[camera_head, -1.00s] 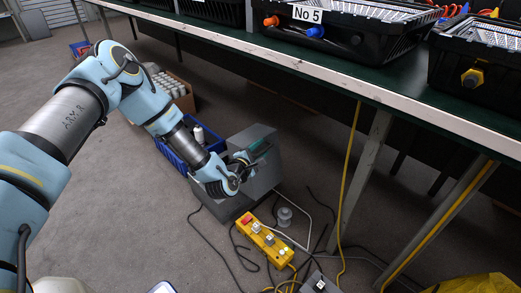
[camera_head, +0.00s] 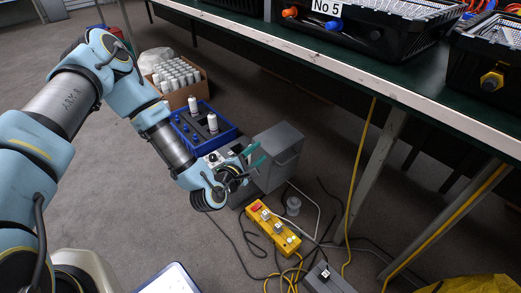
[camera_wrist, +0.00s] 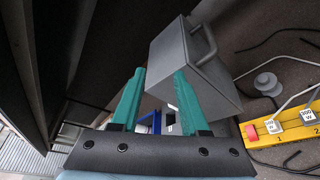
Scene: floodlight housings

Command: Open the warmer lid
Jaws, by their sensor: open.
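The warmer is a grey box (camera_head: 280,150) on the floor beside the table legs, with a bar handle on its right-hand face. It also shows in the wrist view (camera_wrist: 188,58), with the handle at its upper right. My gripper (camera_head: 255,155) is beside the warmer's near left side, and my wrist covers part of its lower body. In the wrist view, the two teal fingers (camera_wrist: 163,75) stand apart with nothing gripped between them. The warmer lies beyond the fingers, partly behind the right one. I cannot tell clearly how far the lid is raised.
A blue crate (camera_head: 228,137) with white bottles stands behind my wrist, near a carton (camera_head: 190,95) of bottles. A yellow power strip (camera_head: 273,228) and loose cables lie in front of the warmer. A green-topped table (camera_head: 350,60) with a white edge overhangs at the right.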

